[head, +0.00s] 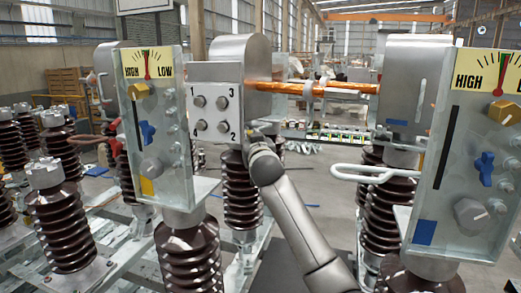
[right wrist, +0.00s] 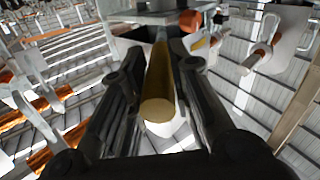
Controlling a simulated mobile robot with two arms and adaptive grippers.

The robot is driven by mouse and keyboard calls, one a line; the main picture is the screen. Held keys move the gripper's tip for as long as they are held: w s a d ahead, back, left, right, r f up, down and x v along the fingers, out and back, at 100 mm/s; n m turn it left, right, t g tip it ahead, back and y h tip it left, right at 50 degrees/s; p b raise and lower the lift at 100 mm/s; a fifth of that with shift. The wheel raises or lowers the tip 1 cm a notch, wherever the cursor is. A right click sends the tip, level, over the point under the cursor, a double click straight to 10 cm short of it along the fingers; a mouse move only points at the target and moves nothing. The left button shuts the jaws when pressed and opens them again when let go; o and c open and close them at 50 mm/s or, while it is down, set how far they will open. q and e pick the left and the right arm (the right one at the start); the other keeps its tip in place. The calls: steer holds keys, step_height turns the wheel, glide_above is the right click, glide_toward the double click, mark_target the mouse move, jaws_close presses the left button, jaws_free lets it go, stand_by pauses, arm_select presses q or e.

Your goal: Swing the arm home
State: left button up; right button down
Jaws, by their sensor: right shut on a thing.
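The rod's round end faces the camera. Whether this rod joins the copper arm is hidden. My left gripper is not in view.
Glass-like panels with HIGH/LOW dials stand at left (head: 150,110) and right (head: 480,130). A plate numbered 1 to 4 (head: 215,103) is close to my right arm. Brown ribbed insulators (head: 68,225) crowd the left. A white loop handle (head: 365,172) sticks out at right.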

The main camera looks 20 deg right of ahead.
arm_select(q)
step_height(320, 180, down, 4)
steer(key=b, duration=0.3)
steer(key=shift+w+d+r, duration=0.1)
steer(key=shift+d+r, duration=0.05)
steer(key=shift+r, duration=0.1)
arm_select(e)
steer(key=a+h, duration=0.1)
steer(key=a+m, duration=0.1)
steer(key=a+h, duration=0.1)
steer(key=shift+w+a+f+m+g+h, duration=0.2)
steer(key=shift+w+a+m+g+h, duration=0.1)
steer(key=shift+a, duration=0.05)
steer(key=c, duration=1.5)
jaws_free()
steer(key=shift+f, duration=0.1)
steer(key=shift+o, duration=1)
steer(key=shift+s, duration=0.1)
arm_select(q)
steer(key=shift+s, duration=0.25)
arm_select(e)
steer(key=v, duration=1.2)
steer(key=shift+r, duration=0.2)
